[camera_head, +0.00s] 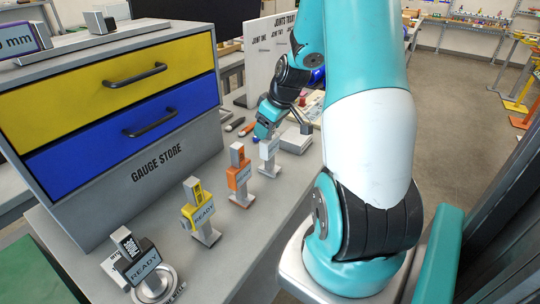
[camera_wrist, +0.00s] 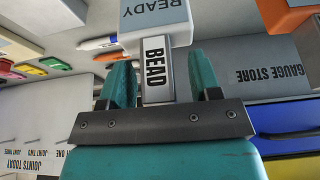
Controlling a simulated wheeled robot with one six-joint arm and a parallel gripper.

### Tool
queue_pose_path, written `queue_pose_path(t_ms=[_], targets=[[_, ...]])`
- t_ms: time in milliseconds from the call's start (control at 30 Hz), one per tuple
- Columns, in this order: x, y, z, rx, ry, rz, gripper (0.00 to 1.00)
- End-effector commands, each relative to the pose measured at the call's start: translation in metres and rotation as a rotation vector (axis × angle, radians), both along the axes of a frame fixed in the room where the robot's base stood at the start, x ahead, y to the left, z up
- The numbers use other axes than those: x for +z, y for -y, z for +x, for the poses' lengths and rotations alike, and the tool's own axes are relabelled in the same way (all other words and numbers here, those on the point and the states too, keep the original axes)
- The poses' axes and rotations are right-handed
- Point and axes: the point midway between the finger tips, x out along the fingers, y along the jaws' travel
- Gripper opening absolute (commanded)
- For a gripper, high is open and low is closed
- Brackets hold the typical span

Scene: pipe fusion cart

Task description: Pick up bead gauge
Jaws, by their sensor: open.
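The bead gauge (camera_head: 268,150) is a white and grey upright piece with a READY plate, standing on the grey cart top at the far end of a row of gauges. In the wrist view its grey upper post (camera_wrist: 155,75) carries the word BEAD, with the white READY block (camera_wrist: 155,18) beyond it. My gripper (camera_head: 269,124) is right at the top of the gauge. In the wrist view the two teal fingers of my gripper (camera_wrist: 161,75) are apart, one on each side of the post. I cannot tell whether either finger touches it.
An orange gauge (camera_head: 240,178), a yellow gauge (camera_head: 194,205) and a black gauge (camera_head: 143,262) stand nearer in the same row. The gauge store cabinet (camera_head: 150,165) with yellow and blue drawers is at left. A white box (camera_head: 296,140) and pens (camera_head: 235,124) lie close by.

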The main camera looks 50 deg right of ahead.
Motion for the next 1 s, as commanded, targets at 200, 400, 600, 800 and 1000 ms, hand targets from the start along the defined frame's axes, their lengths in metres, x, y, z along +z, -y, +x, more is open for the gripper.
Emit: queue_pose_path(t_ms=[200,400,600,800,1000], targets=[[-0.004,0.000,0.002,0.001,0.001,-0.001,0.57],[-0.004,0.000,0.002,0.001,0.001,-0.001,0.25],[-0.003,0.000,0.002,0.000,0.001,-0.001,0.00],[-0.003,0.000,0.002,0.000,0.002,-0.002,0.00],[0.007,0.000,0.002,0.000,0.003,-0.003,0.00]])
